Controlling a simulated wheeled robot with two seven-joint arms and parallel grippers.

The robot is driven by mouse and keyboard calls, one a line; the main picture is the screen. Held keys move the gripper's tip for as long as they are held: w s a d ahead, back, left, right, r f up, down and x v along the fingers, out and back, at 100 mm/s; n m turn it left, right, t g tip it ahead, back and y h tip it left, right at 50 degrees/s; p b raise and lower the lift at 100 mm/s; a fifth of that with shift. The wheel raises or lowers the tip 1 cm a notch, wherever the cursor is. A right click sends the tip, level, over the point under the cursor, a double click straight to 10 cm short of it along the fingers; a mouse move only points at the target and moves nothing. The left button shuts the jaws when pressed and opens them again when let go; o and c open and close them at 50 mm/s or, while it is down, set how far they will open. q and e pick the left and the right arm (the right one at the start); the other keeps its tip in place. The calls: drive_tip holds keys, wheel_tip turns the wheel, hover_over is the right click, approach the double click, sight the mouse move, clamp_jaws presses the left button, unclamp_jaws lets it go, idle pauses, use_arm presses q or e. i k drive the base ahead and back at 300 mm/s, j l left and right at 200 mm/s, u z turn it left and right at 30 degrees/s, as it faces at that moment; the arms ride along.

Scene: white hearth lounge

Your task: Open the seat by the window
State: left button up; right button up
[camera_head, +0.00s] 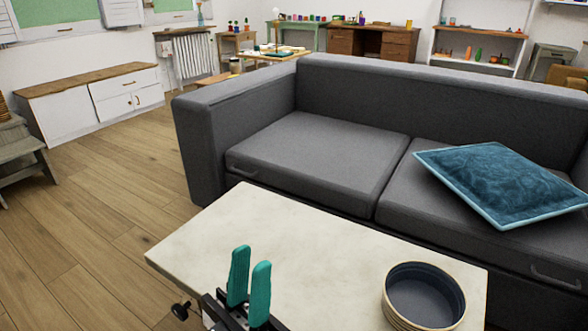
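The dark grey sofa (400,95) has two seats. Its left seat (315,150), the one nearer the windows, lies flat and closed, with a small dark handle (243,171) on its front edge. The right seat (440,190) is also flat, with a handle (555,279) on its front. My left gripper (250,283) has teal fingers with a narrow gap between them. It is open and empty, over the near part of the coffee table and well short of the left seat's handle. My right gripper is out of view.
The pale coffee table (250,225) stands in front of the sofa, with a round dark tray (424,296) on it. A blue cushion (505,183) lies on the right seat. Wood floor (110,200) is clear left of the sofa; a white cabinet (95,105) stands beyond.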

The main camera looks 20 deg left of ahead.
sight(345, 167)
drive_tip(key=i+j+z, duration=0.1)
drive_tip(key=j+z, duration=0.3)
drive_tip(key=j, duration=0.2)
drive_tip(key=j+z, duration=0.4)
drive_tip(key=j, duration=0.2)
drive_tip(key=k+j+z, duration=0.1)
drive_tip(key=j+z, duration=0.25)
drive_tip(key=j, duration=0.25)
drive_tip(key=k+j, duration=0.1)
drive_tip(key=j, duration=0.75)
drive_tip(key=k+j+z, duration=0.1)
drive_tip(key=j, duration=0.3)
drive_tip(key=k+j, duration=0.15)
drive_tip(key=j, duration=0.25)
drive_tip(key=k+j, duration=0.1)
drive_tip(key=j, duration=0.3)
